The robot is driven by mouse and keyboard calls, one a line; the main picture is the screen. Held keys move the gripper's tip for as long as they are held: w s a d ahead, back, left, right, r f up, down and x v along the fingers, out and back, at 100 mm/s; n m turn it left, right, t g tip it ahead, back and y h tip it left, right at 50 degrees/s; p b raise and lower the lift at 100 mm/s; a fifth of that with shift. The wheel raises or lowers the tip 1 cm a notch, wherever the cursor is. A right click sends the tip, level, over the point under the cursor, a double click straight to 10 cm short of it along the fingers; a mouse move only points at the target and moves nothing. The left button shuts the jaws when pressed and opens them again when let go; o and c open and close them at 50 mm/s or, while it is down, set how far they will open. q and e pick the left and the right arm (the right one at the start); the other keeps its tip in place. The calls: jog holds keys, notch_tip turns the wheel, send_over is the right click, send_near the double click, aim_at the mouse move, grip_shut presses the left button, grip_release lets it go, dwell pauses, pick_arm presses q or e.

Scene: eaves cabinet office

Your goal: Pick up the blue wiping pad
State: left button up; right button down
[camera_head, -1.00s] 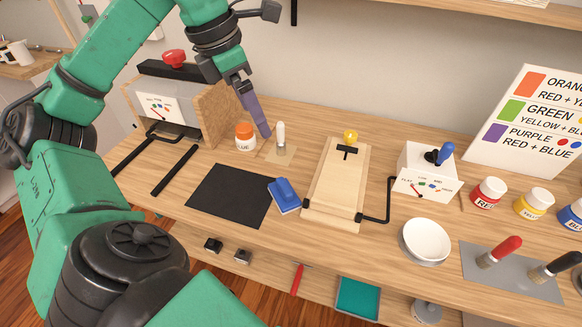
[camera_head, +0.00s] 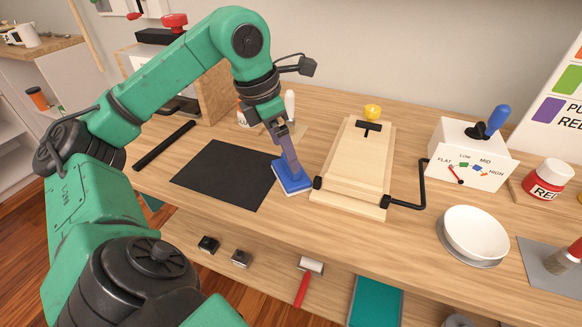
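The blue wiping pad (camera_head: 293,185) lies on the wooden workbench, between a black mat and a wooden clamp board. It has a blue top and a pale lower edge. My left gripper (camera_head: 288,164) points down at the pad from above, and its grey-purple fingers cover the middle of the pad's top. The fingertips overlap the pad in the picture; the gap between them is hidden, so I cannot tell whether they grip it. My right gripper is out of view.
The black mat (camera_head: 222,178) lies left of the pad. The clamp board (camera_head: 352,172) stands close on its right, with a black crank handle (camera_head: 423,188). A white bowl (camera_head: 475,230) is further right. A white-handled tool (camera_head: 290,103) and a partly hidden jar stand behind.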

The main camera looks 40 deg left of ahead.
pick_arm(q)
jog(key=b+x, duration=0.1)
jog(key=x, duration=0.2)
jog(key=shift+w+f, duration=0.2)
jog(key=shift+f, duration=0.15)
jog(key=shift+w+f, duration=0.15)
jog(key=shift+f, duration=0.1)
jog(key=c, duration=1.1)
jog(key=shift+r, duration=0.1)
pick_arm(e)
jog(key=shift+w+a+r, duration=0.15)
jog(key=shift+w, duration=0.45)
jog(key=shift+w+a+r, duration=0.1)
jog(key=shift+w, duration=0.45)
pick_arm(q)
jog(key=shift+r, duration=0.1)
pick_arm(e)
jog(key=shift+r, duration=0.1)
